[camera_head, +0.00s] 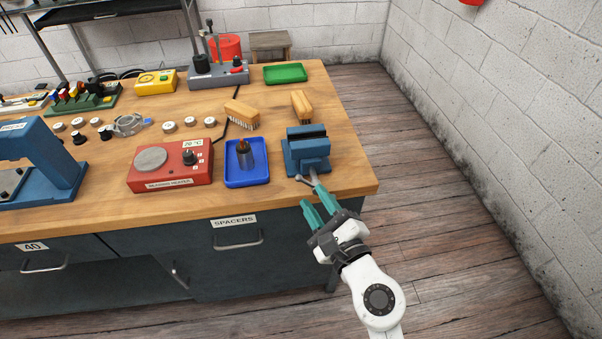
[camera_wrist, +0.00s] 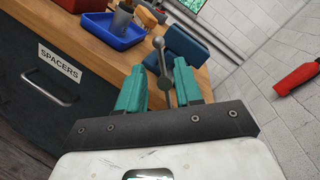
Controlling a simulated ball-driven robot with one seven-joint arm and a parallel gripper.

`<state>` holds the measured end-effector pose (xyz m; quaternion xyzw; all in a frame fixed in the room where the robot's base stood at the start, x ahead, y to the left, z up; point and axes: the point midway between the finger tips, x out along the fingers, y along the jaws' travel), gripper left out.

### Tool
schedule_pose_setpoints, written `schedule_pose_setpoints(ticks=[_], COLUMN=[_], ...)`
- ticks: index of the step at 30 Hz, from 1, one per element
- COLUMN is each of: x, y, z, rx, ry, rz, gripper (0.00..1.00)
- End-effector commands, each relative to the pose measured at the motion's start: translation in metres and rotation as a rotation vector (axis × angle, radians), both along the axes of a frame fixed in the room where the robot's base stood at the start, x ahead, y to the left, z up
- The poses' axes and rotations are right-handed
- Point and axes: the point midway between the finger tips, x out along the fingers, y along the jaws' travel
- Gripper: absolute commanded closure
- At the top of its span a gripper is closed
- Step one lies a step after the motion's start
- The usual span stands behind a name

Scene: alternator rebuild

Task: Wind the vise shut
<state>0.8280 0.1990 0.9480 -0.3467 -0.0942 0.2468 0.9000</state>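The blue vise (camera_head: 307,150) stands at the right front corner of the wooden bench. Its dark jaws are on top, and I cannot tell how wide the gap between them is. It shows partly in the wrist view (camera_wrist: 186,48). Its metal handle (camera_wrist: 162,62), a bar with a ball end, sticks out at the front towards me; it also shows in the head view (camera_head: 308,181). My gripper (camera_head: 316,198) with teal fingers is in front of the vise. In the wrist view its fingers (camera_wrist: 158,84) are apart, with the handle between them and a gap beside it.
The red bearing heater (camera_head: 170,172) is farther left. Two brushes (camera_head: 242,113) (camera_head: 301,106) lie behind. The drawer labelled spacers (camera_head: 238,243) is below the bench edge. Open floor lies right.

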Motion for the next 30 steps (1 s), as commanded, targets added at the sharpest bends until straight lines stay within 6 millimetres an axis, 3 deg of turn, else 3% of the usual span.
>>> schedule_pose_setpoints(ticks=[6,12,26,30], x=[0.036,0.059,0.068,0.068], y=[0.021,0.034,0.040,0.040], z=[0.001,0.001,0.001,0.001], rx=[0.003,0.004,0.004,0.004], ry=[-0.001,0.000,0.000,0.000], rz=[0.001,-0.001,-0.002,-0.002], gripper=[0.65,0.65,0.65,0.79])
